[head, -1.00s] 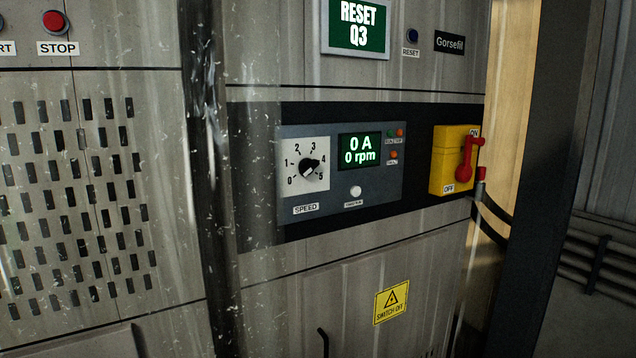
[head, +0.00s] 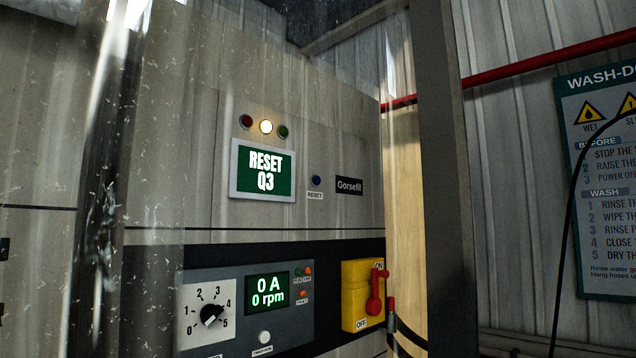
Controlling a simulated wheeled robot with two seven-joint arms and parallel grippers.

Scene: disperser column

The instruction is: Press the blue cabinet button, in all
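The blue button (head: 316,180) is small and round on the grey cabinet face. A label reading RESET (head: 315,195) sits just under it. It is right of a green display (head: 262,171) that reads RESET Q3, and left of a black Gorsefill plate (head: 349,186). I cannot tell whether the button is pressed in. Neither of my grippers shows in the view.
Above the display are a red, a lit yellow-white (head: 266,126) and a green lamp. Below are a speed dial (head: 211,314), a 0 rpm display (head: 268,291) and a yellow switch box (head: 362,295) with a protruding red handle. A dark post (head: 447,180) stands at right.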

